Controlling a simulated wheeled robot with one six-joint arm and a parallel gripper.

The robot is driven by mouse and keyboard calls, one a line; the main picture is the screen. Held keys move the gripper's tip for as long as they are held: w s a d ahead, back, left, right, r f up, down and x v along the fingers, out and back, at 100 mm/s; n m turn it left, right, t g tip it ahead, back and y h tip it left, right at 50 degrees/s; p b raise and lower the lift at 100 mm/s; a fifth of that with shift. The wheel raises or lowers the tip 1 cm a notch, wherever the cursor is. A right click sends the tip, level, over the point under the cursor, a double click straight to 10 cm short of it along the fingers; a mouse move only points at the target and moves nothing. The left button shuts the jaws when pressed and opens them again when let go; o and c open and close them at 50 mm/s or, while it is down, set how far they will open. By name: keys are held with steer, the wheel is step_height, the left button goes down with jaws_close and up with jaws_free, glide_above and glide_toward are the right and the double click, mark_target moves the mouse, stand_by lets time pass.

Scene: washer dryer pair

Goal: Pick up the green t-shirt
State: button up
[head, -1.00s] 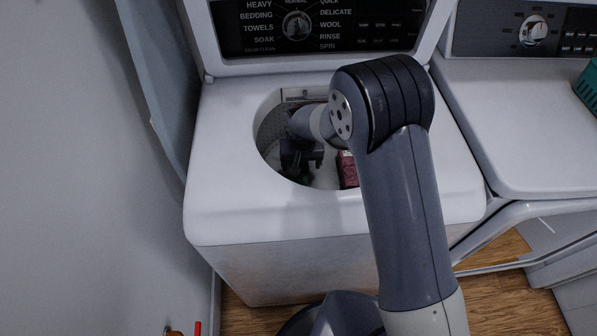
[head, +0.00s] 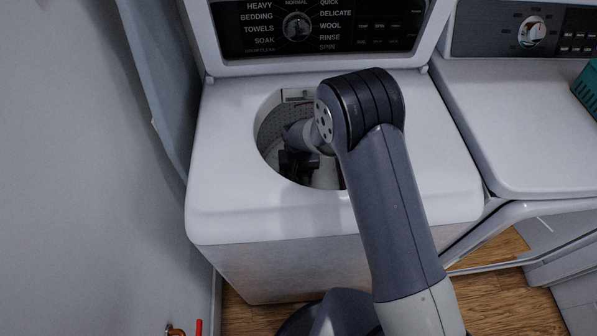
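The open top-loading washer (head: 240,215) stands in front of me. My arm reaches down through its round opening. My gripper (head: 297,168) is inside the drum (head: 272,128), low and near its front left side. It is dark and small there, and I cannot tell whether its fingers are open or shut. A small dark green patch, perhaps the green t-shirt (head: 309,174), shows right at the fingers. Most of it is hidden by the gripper and the drum's front rim, so I cannot tell whether it is held.
The round rim is close around my arm. A wall (head: 80,180) is close on the left. The dryer (head: 530,120) stands on the right, with its door open and a teal basket (head: 588,88) on top.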

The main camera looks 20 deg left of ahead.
steer(key=c, duration=0.7)
steer(key=shift+o, duration=0.2)
